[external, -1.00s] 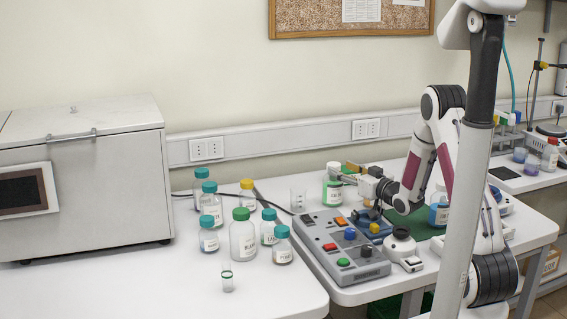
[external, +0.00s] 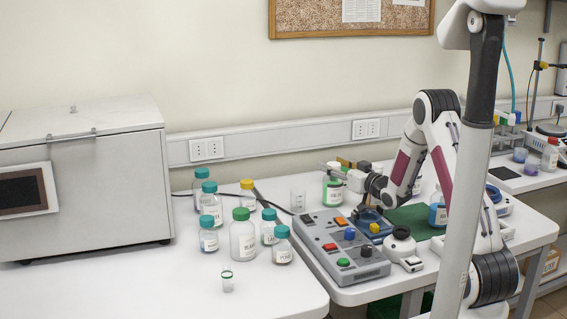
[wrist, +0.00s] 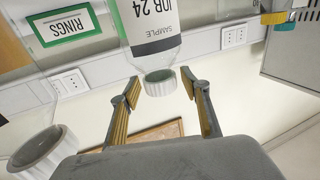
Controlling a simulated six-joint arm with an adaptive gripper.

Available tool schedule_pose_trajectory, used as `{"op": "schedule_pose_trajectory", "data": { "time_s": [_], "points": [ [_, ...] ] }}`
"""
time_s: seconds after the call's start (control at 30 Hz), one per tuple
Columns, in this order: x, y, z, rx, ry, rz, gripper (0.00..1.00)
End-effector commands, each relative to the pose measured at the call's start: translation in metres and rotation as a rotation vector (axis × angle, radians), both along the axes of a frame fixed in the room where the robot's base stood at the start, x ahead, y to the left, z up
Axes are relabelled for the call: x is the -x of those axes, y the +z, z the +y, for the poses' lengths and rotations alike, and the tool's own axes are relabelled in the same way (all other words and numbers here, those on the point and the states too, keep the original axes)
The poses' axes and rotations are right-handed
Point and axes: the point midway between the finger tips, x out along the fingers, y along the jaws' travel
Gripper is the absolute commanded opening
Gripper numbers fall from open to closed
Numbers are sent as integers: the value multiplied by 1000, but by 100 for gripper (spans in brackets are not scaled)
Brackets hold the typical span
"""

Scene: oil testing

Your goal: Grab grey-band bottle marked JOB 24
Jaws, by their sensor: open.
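In the wrist view, which looks upside down, a clear bottle (wrist: 152,25) carries a label reading JOB 24 SAMPLE. A dark grey band (wrist: 155,46) crosses the label near the shoulder, and some green shows at its left edge. Its pale ribbed cap (wrist: 160,82) lies between the tips of my open gripper (wrist: 159,84), with gaps on both sides. In the external view, my gripper (external: 328,169) is over the back of the right table, by a bottle with green contents (external: 332,190); the cap and band are not clear there.
A green-framed RINGS sign (wrist: 62,25) and another pale cap (wrist: 42,150) show at the wrist view's left. A button panel (external: 343,245) stands in front of my gripper. A beaker (external: 298,199) is to the left; several teal-, green- and yellow-capped bottles stand on the left table.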

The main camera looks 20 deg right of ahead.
Motion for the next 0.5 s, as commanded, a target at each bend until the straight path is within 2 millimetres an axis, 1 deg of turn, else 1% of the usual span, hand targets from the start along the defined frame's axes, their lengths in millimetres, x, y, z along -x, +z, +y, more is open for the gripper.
{"op": "schedule_pose_trajectory", "data": {
  "time_s": [0.1, 0.13, 0.17, 0.2, 0.27, 0.3, 0.5],
  "points": [
    [0, 0, 0, 0, 0, 0, 46],
    [0, 0, 0, 0, 0, 0, 44],
    [0, 0, 0, 0, 0, 0, 36],
    [0, 0, 0, 0, 0, 0, 25],
    [0, 0, 0, 0, 0, 0, 10],
    [0, 0, 0, 0, 0, 0, 0],
    [0, 0, 0, 0, 0, 0, 0]
  ]
}}
